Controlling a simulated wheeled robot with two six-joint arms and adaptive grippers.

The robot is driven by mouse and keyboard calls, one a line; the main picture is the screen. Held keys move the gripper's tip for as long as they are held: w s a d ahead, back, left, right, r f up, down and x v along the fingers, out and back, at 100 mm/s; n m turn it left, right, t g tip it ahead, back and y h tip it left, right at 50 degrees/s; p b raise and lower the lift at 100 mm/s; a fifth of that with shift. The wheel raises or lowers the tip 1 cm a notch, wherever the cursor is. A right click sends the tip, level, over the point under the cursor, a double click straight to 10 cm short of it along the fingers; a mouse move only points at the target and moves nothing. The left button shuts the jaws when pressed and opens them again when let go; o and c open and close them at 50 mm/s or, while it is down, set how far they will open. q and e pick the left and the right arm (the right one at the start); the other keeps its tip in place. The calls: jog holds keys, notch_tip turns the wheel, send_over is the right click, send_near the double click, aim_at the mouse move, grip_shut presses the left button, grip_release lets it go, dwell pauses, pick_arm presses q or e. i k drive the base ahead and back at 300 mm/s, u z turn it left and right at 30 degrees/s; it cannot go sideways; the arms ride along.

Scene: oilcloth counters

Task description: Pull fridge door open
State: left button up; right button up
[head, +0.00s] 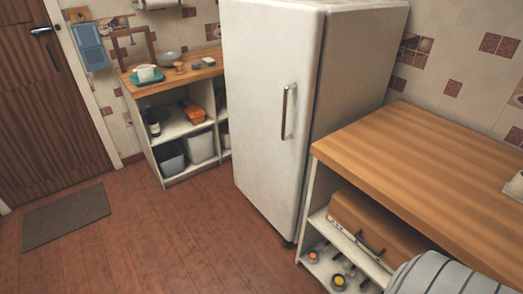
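The white fridge (265,100) stands against the wall in the middle of the head view. Its front door (255,70) looks shut, with no gap visible along its edge. A vertical metal handle (288,111) sits near the right edge of the door. Nothing touches the handle. Neither of my grippers shows in the head view.
A wood-topped counter (420,150) with open shelves stands right of the fridge; a brown case (375,228) lies inside. A grey striped object (440,277) fills the lower right corner. A smaller shelf counter (205,73) stands left. The floor (170,235) before the fridge is clear.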

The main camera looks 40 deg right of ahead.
aim_at(271, 49)
jog(key=z, duration=0.25)
jog(key=i, duration=0.9)
jog(key=z, duration=2.8)
